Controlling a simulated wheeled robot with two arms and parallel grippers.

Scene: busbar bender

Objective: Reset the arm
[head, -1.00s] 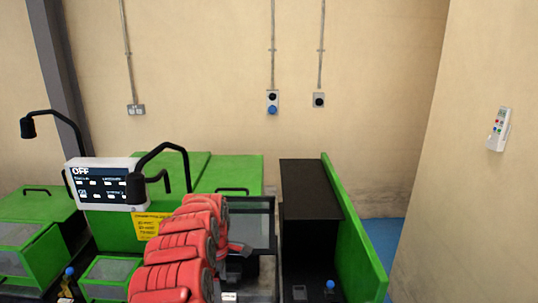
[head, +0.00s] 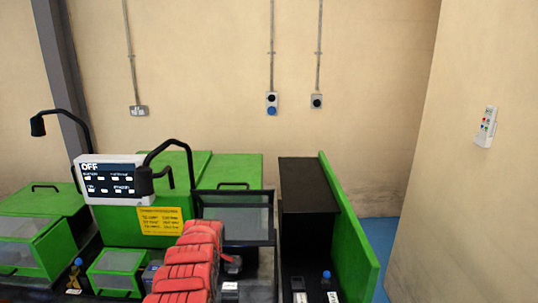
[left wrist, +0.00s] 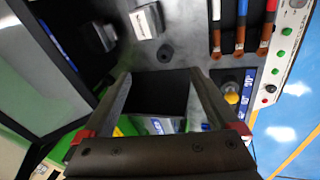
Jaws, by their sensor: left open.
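My left arm, in a red sleeve, comes up from the bottom middle of the head view, in front of the green bender machine (head: 160,230). In the left wrist view my left gripper (left wrist: 160,75) is open, its two dark fingers apart with nothing held between them. Beyond the fingers is a dark square opening (left wrist: 165,95) in a grey panel. The control screen (head: 112,180) on the machine reads OFF. My right gripper does not show.
A framed clear guard (head: 235,218) stands behind my arm. A black cabinet (head: 308,190) and green side panel (head: 350,235) are to its right.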

